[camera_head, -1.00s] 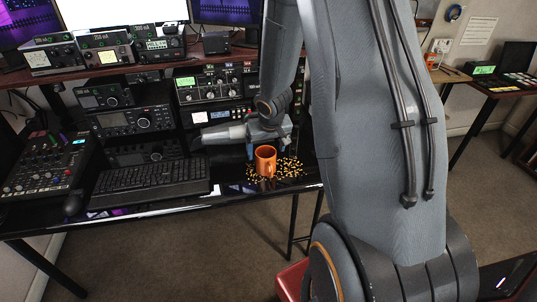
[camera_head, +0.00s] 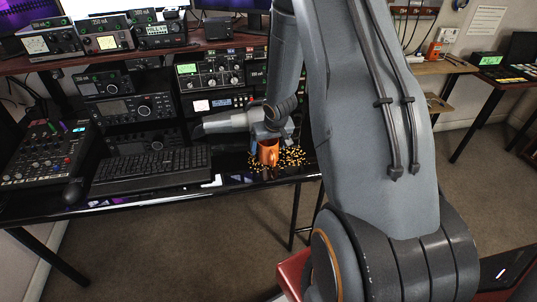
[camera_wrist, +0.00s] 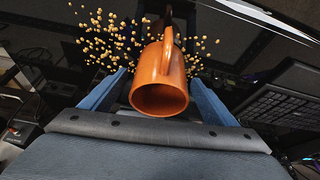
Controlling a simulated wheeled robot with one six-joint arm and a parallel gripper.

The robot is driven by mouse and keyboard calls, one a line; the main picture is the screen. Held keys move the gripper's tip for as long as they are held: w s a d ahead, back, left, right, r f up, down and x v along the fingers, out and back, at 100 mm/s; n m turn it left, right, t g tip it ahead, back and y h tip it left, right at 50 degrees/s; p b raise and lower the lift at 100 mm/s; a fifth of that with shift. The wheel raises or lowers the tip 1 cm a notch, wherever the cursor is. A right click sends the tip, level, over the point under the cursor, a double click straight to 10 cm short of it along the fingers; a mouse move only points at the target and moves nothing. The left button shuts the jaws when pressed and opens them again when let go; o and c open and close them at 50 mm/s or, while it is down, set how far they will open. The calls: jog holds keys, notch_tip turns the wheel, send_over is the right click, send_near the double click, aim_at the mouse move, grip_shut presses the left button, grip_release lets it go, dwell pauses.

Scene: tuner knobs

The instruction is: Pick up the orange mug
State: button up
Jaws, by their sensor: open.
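The orange mug (camera_head: 269,152) stands on the glossy black desk near its front edge, with small yellow bits scattered around it. In the wrist view the mug (camera_wrist: 160,82) is seen from above, its mouth toward the camera and its handle pointing away. My gripper (camera_head: 267,145) is over the mug, with its fingers reaching down on either side. In the wrist view the blue-grey fingers of my gripper (camera_wrist: 155,90) are open, one left and one right of the mug. A gap shows on the right side; contact on the left is hard to judge.
A black keyboard (camera_head: 150,170) lies left of the mug, and a mixer (camera_head: 42,152) stands farther left. Stacked radio units (camera_head: 222,70) stand behind on the shelf. The yellow bits (camera_wrist: 108,38) lie loose on the desk. The desk's front edge is close.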

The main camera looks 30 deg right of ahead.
jog(key=c, duration=1.4)
jog(key=shift+o, duration=0.2)
notch_tip(320, 180, up, 10)
jog(key=p, duration=1)
